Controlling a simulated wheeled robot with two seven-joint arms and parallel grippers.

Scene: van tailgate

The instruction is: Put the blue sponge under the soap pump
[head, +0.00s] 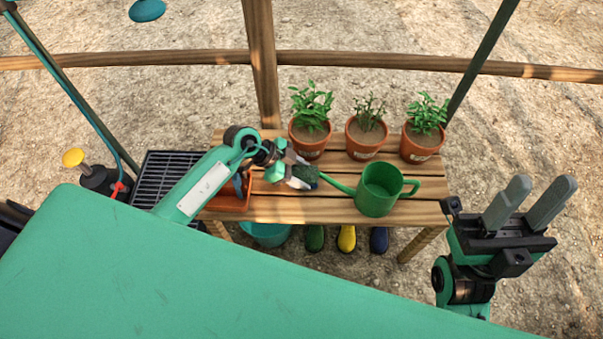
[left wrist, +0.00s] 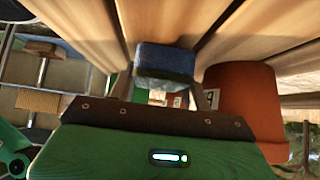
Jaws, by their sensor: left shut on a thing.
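My left gripper (head: 300,174) is shut on the blue sponge (head: 312,182), over the slatted wooden bench, just left of the green watering can. The sponge shows a dark green upper face in the head view. In the left wrist view the blue sponge (left wrist: 165,62) sits between the two fingers, close to the wooden slats. My right gripper (head: 541,184) is open and empty, off the bench's right end, its fingers pointing up. I cannot make out a soap pump for certain. A dark container with a yellow knob (head: 73,157) stands at the far left.
The green watering can (head: 378,192) stands on the bench (head: 430,188), its spout toward my left gripper. Several potted plants, including the left one (head: 310,136), line the back. Boots (head: 346,238) stand below.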

